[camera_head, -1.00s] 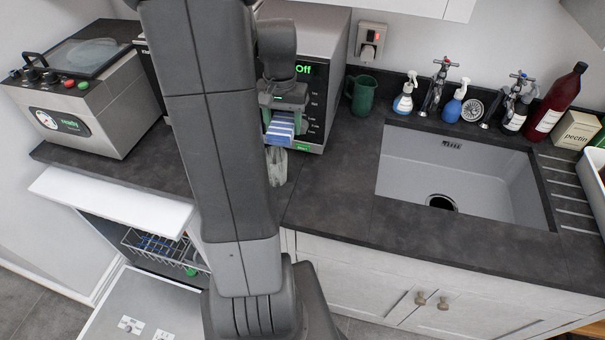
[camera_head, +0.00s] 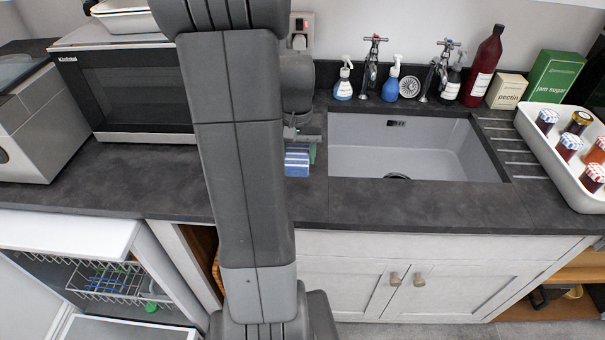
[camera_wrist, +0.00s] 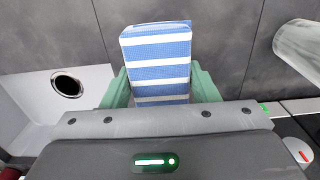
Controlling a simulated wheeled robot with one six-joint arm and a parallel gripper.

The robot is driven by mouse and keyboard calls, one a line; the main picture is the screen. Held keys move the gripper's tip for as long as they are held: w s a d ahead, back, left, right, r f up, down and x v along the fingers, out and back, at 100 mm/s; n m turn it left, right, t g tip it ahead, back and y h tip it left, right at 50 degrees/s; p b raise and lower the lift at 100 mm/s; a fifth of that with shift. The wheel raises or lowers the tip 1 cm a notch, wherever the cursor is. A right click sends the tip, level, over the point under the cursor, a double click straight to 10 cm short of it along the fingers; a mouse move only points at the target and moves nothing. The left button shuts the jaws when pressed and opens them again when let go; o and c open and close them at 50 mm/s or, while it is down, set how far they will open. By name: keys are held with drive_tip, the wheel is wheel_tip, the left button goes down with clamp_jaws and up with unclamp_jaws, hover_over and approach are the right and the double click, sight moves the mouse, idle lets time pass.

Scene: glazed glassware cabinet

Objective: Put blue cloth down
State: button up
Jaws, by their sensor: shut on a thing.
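The blue cloth (camera_head: 297,162), folded with white stripes, hangs below my gripper (camera_head: 300,140) just left of the sink. In the wrist view the cloth (camera_wrist: 158,50) is between the two green fingers of my gripper (camera_wrist: 160,84), which are shut on it. Dark worktop shows behind and around the cloth. I cannot tell how high it is held or whether it touches the worktop.
The sink (camera_head: 400,150) is right of the cloth. A microwave (camera_head: 135,95) stands to the left. A clear glass (camera_wrist: 300,48) stands near the cloth in the wrist view. Bottles line the back; a white tray of jars (camera_head: 560,165) is at right. Worktop front-left is clear.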

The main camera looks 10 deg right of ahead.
sight(297, 153)
drive_tip(key=shift+f, duration=2.7)
drive_tip(key=shift+f, duration=0.25)
drive_tip(key=o, duration=0.9)
drive_tip(key=shift+r, duration=0.1)
wheel_tip(297, 153, up, 12)
drive_tip(key=shift+r, duration=0.15)
